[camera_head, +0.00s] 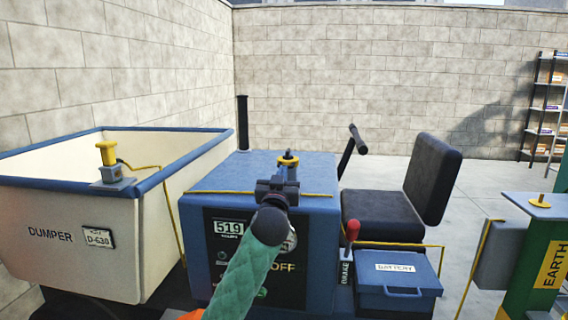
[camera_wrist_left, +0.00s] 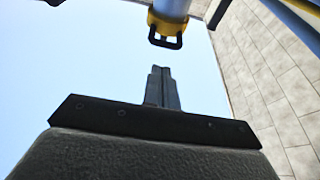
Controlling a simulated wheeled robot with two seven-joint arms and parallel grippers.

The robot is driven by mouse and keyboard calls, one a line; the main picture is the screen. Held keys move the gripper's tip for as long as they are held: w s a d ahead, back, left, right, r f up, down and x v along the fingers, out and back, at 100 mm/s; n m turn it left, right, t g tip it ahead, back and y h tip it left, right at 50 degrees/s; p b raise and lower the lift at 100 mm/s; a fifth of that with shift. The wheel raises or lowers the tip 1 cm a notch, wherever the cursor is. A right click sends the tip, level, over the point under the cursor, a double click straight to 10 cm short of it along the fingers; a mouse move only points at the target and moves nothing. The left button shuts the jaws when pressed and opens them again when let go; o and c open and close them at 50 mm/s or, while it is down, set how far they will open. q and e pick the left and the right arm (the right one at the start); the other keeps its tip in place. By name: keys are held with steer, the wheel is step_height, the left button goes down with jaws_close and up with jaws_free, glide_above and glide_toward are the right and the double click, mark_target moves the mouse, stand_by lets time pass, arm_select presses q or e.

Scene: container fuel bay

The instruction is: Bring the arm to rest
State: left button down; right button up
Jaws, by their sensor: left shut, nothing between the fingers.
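My left arm, in a green quilted sleeve (camera_head: 245,275), reaches up from the bottom middle of the head view. Its dark left gripper (camera_head: 287,172) is in front of the blue machine body (camera_head: 225,180), near the yellow-and-blue cap (camera_head: 288,158) on its top. Whether it touches the cap cannot be told. In the left wrist view the gripper's fingers (camera_wrist_left: 162,82) are together with nothing between them, pointing up against the sky. My right gripper is in neither view.
A dumper skip (camera_head: 75,240) stands at left, with a yellow-handled device (camera_head: 107,155) on its rim. Right of the body are a red-knobbed brake lever (camera_head: 351,235), a black seat (camera_head: 385,210) and a blue battery box (camera_head: 400,290). A green post (camera_head: 530,270) stands far right.

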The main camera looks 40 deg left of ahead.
arm_select(q)
steer(key=shift+s+d+f, duration=0.4)
steer(key=shift+s+f, duration=0.3)
steer(key=shift+f, duration=0.2)
steer(key=shift+s+d+f, duration=0.4)
steer(key=shift+s+f, duration=0.25)
steer(key=shift+f, duration=0.2)
